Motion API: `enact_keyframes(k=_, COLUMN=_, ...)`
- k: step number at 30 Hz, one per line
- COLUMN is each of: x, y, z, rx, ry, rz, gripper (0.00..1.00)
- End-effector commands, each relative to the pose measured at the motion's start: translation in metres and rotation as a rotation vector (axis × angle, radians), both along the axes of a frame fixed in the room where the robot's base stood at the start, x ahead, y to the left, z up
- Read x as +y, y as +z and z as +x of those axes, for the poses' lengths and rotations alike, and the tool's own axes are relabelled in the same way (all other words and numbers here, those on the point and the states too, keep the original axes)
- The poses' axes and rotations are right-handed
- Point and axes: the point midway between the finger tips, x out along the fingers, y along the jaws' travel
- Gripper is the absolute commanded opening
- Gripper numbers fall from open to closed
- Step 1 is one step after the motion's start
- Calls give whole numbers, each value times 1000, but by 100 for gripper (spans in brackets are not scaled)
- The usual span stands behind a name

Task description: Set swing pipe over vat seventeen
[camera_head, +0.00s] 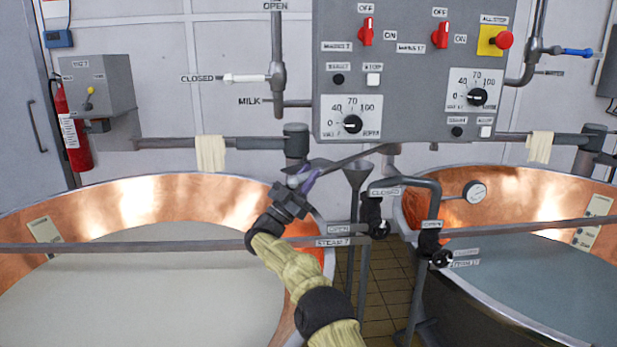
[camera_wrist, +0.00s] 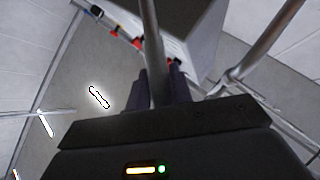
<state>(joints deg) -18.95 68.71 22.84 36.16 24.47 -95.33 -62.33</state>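The swing pipe (camera_head: 345,160) is a grey tube below the control panel. It slants down-left from the panel's underside toward the right rim of the left vat (camera_head: 150,190). My gripper (camera_head: 306,180) is at its left end, near that rim. In the wrist view the pipe (camera_wrist: 153,45) runs between the two dark fingers (camera_wrist: 158,90), which look closed against it. The right vat, vat seventeen by its steam label (camera_head: 465,263), is a copper vat (camera_head: 500,205) with pale liquid. No part of the swing pipe is over it.
A rail (camera_head: 130,246) crosses in front. The grey control panel (camera_head: 415,70) hangs above. Cloths (camera_head: 211,153) hang on the back pipe. A fire extinguisher (camera_head: 72,130) is at left.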

Motion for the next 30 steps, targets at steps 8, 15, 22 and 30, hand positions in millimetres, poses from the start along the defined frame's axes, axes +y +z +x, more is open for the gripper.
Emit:
enact_keyframes(k=8, x=-1, y=1, z=0, rx=-1, ry=-1, rz=0, gripper=43)
enact_keyframes(k=15, x=3, y=-4, z=-2, rx=0, ry=0, rz=-1, gripper=43)
enact_keyframes(k=22, x=22, y=-28, z=-16, rx=0, ry=2, rz=-3, gripper=43)
enact_keyframes(k=30, x=53, y=-66, z=-39, rx=0, ry=2, rz=-3, gripper=43)
